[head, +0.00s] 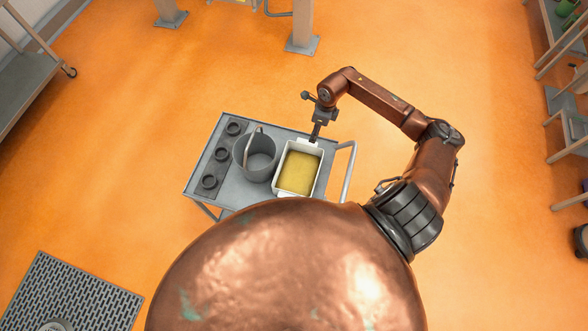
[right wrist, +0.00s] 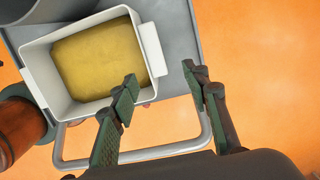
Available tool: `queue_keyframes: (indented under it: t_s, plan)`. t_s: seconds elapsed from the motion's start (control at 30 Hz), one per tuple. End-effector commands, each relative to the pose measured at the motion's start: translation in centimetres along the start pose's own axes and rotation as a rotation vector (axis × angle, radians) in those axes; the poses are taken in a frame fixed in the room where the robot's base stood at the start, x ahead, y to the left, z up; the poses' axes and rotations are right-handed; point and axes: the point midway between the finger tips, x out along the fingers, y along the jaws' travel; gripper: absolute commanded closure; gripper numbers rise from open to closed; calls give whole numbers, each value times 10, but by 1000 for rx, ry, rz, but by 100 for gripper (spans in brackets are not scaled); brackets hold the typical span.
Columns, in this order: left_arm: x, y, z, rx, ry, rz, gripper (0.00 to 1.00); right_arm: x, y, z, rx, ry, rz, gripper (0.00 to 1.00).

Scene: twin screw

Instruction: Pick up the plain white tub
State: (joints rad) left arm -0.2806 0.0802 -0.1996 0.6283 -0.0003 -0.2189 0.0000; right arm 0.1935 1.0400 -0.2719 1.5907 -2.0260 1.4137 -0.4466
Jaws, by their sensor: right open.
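The plain white tub (head: 319,168) is a rectangular open container with yellow contents, standing upright on the right part of a grey cart top. My right gripper (head: 314,138) is open at the tub's far end. In the wrist view the right gripper (right wrist: 158,84) has one finger overlapping the tub's rim and the other outside, with nothing held between them. Contact cannot be told. My left gripper is not in view.
A grey bucket (head: 241,157) with a raised handle stands close left of the tub. Several dark rings (head: 209,182) lie along the left of the cart (head: 225,196). The cart's rail (head: 349,172) rises at its right end. Orange floor around is mostly clear.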

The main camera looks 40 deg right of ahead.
Motion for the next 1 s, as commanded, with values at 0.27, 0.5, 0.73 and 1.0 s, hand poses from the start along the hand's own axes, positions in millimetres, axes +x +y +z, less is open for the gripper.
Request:
queue_keyframes:
  t_s: [0.27,0.5,0.73,1.0]
  plan:
    - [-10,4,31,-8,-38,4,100,26,3,14,-29,8,-5,57]
    - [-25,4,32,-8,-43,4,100,53,12,24,-27,6,-1,57]
    - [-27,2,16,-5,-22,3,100,76,10,21,-25,8,-5,57]
    - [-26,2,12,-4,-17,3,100,77,9,20,-24,8,-5,61]
